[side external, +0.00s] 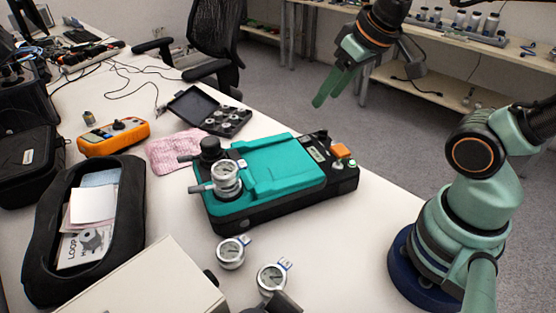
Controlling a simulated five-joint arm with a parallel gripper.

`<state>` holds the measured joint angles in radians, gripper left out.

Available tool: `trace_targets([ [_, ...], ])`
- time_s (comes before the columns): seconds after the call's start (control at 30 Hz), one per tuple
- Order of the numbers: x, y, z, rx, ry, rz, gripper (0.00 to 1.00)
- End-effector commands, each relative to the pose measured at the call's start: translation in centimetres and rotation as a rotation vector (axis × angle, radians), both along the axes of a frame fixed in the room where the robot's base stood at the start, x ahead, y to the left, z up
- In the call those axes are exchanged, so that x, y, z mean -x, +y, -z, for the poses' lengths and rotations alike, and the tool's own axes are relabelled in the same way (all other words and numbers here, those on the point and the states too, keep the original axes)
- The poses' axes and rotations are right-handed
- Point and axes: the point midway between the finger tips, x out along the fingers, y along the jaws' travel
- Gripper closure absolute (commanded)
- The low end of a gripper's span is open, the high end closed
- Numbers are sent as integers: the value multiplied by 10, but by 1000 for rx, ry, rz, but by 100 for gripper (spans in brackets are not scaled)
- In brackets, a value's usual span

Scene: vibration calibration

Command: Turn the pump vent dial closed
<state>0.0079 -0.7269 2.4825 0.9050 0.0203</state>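The pump, a teal and black unit (285,172), lies on the white table in the middle of the side external view. At its left end stand a black knob (210,149) and a silver round fitting with a gauge-like face (226,176), each with a side stub. My gripper (327,97) hangs above and beyond the pump's right end, touching nothing. Its green fingers look slightly apart and empty.
Two loose gauges (231,253) (271,279) stand in front of the pump. A black case of small parts (208,112), a pink cloth (174,150), an orange meter (113,137) and an open black pouch (48,225) lie left of and behind it. Air above the pump is clear.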

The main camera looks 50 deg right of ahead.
Motion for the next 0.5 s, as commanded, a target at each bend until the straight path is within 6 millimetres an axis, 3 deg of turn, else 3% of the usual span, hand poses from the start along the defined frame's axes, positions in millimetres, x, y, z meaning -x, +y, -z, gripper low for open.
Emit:
trace_targets([
  [0.27, -33, -35, 4, -107, 149, 335, 37],
  [0.5, -67, -79, 25, -204, 291, 714, 37],
])
